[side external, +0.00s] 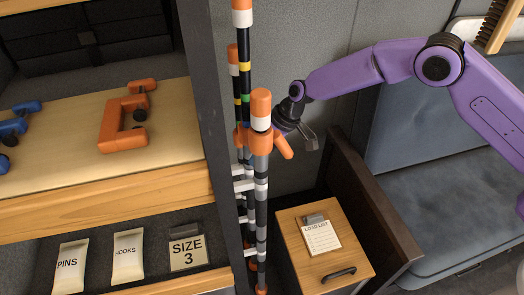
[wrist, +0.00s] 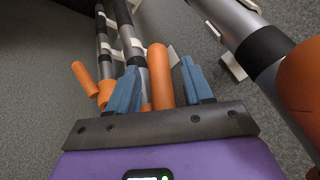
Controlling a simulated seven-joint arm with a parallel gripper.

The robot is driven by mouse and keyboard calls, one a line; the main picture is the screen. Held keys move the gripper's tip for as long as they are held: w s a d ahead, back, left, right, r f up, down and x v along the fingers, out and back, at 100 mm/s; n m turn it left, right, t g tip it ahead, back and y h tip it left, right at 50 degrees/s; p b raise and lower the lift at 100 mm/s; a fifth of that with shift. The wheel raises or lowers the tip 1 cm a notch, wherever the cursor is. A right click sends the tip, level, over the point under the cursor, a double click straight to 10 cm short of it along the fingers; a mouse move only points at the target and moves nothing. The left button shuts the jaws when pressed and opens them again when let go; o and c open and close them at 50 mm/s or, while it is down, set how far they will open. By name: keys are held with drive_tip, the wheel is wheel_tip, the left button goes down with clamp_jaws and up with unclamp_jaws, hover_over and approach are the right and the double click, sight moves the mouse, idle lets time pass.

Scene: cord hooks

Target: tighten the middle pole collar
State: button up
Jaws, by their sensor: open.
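Three upright banded poles stand in a close row, with orange collars at about one height. In the side external view the front pole's collar (side external: 260,141) hides most of the middle one, and an orange lever (side external: 283,146) sticks out to its right. My gripper (side external: 309,137) is right of the collars. In the wrist view its two blue fingers (wrist: 160,88) are open, with an upright orange lever (wrist: 159,70) between them and gaps on both sides. This lever appears to belong to the middle pole (wrist: 131,62); its collar is mostly hidden behind my gripper.
In the wrist view another orange lever (wrist: 84,78) is at left and a large orange collar (wrist: 303,80) is close at right. White brackets (side external: 243,185) join the poles lower down. A dark shelf post (side external: 215,120) stands left; a wooden cabinet (side external: 350,268) stands below right.

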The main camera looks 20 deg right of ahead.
clamp_jaws()
drive_tip(key=shift+d, duration=0.1)
drive_tip(key=shift+w+d+n+g+h, duration=0.15)
drive_tip(key=shift+w+d+n+g, duration=0.4)
drive_tip(key=shift+n, duration=1)
drive_tip(key=shift+w+d+n+g+h, duration=0.2)
drive_tip(key=shift+w+d+n+g, duration=0.45)
drive_tip(key=shift+n, duration=0.85)
drive_tip(key=shift+w+d+n+g+h, duration=0.2)
drive_tip(key=shift+w+n+g, duration=0.2)
drive_tip(key=shift+n+g, duration=0.8)
drive_tip(key=shift+n+t, duration=0.4)
drive_tip(key=shift+n, duration=0.15)
